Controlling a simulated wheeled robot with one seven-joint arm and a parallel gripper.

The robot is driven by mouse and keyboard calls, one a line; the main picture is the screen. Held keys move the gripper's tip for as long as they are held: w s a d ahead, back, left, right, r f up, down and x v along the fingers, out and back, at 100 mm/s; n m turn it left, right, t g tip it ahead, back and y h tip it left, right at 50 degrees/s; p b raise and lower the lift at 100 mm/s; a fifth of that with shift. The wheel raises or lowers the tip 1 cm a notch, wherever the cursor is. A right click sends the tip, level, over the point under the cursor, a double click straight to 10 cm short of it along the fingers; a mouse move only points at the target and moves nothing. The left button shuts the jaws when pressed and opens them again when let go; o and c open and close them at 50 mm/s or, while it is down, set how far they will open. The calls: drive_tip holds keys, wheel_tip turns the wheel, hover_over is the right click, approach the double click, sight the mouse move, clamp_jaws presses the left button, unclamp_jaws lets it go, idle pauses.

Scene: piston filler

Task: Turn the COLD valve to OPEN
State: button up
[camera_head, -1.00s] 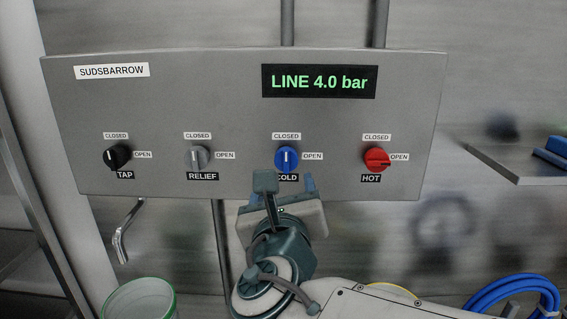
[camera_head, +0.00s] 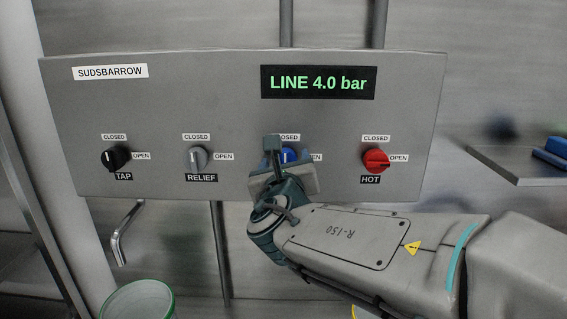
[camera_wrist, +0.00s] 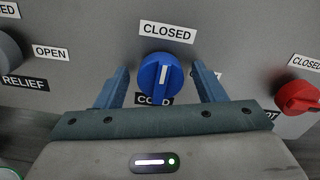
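The blue COLD valve knob (camera_wrist: 161,78) is on the grey panel (camera_head: 110,95), and its white mark points up toward the CLOSED label (camera_wrist: 167,32). In the head view the knob (camera_head: 288,155) is partly hidden behind my gripper (camera_head: 287,163). In the wrist view my gripper's two blue fingers (camera_wrist: 163,85) are spread, one on each side of the knob, with gaps between them and it. The right finger covers most of the COLD valve's OPEN label. The COLD name label (camera_wrist: 153,99) is below the knob.
The red HOT knob (camera_head: 376,159) is to the right. The grey RELIEF knob (camera_head: 197,158) and black TAP knob (camera_head: 115,158) are to the left. The display (camera_head: 318,83) reads LINE 4.0 bar. A bent spout (camera_head: 124,235) and green-rimmed bucket (camera_head: 138,297) are below the panel.

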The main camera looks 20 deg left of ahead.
drive_tip(key=c, duration=0.9)
drive_tip(key=shift+o, duration=0.2)
drive_tip(key=shift+f+m+b, duration=0.15)
drive_tip(key=shift+m+b, duration=0.15)
drive_tip(key=shift+b, duration=0.1)
drive_tip(key=shift+d+m+b, duration=0.1)
drive_tip(key=shift+m+b, duration=8.5)
drive_tip(key=shift+b, duration=0.8)
